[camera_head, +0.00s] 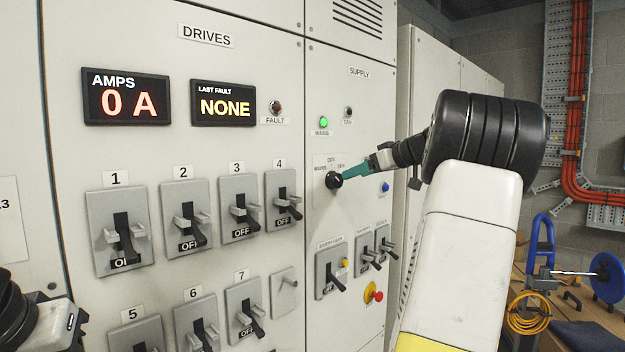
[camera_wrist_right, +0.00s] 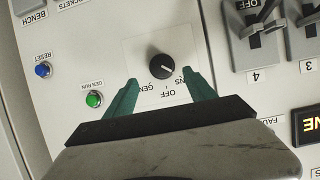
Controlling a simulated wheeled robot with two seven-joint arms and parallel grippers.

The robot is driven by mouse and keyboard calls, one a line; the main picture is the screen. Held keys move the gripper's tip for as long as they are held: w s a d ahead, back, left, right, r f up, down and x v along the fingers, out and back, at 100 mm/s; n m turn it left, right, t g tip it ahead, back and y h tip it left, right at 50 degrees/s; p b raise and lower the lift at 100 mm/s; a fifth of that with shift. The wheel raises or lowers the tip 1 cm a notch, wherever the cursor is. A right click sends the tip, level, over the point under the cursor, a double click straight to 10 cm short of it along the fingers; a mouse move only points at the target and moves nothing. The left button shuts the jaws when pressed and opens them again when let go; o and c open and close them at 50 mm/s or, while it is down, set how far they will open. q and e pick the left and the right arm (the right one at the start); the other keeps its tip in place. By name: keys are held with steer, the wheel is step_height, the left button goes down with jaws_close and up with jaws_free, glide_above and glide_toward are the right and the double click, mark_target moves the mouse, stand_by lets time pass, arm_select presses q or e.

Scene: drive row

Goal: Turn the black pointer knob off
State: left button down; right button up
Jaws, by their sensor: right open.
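In the wrist view the knob (camera_wrist_right: 160,66) shows a white mark that seems to point lower right, toward the label ending in NS, not straight at OFF. My right gripper (camera_head: 347,174) is in front of the knob. Its two teal fingers (camera_wrist_right: 160,78) are open, one on each side and slightly below the knob in the wrist view, with gaps visible. Only part of my left arm shows at the lower left; its fingers are out of view.
A lit green lamp (camera_head: 323,123) is above the knob. Below are lever switches (camera_head: 331,272) and a red emergency knob (camera_head: 374,293). Numbered breakers (camera_head: 240,208) fill the left panel.

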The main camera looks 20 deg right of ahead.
mark_target(340, 180)
steer(key=x, duration=0.7)
steer(key=shift+w+a+f, duration=0.1)
steer(key=shift+w+a, duration=0.05)
steer(key=shift+a, duration=0.05)
steer(key=c, duration=1.2)
steer(key=shift+y, duration=0.3)
steer(key=m+y, duration=0.1)
steer(key=m, duration=0.2)
steer(key=shift+d+f+g+y, duration=0.1)
steer(key=shift+d+g+y, duration=0.05)
steer(key=shift+g+y, duration=0.25)
steer(key=shift+m+y, duration=1.1)
steer(key=shift+m, duration=0.7)
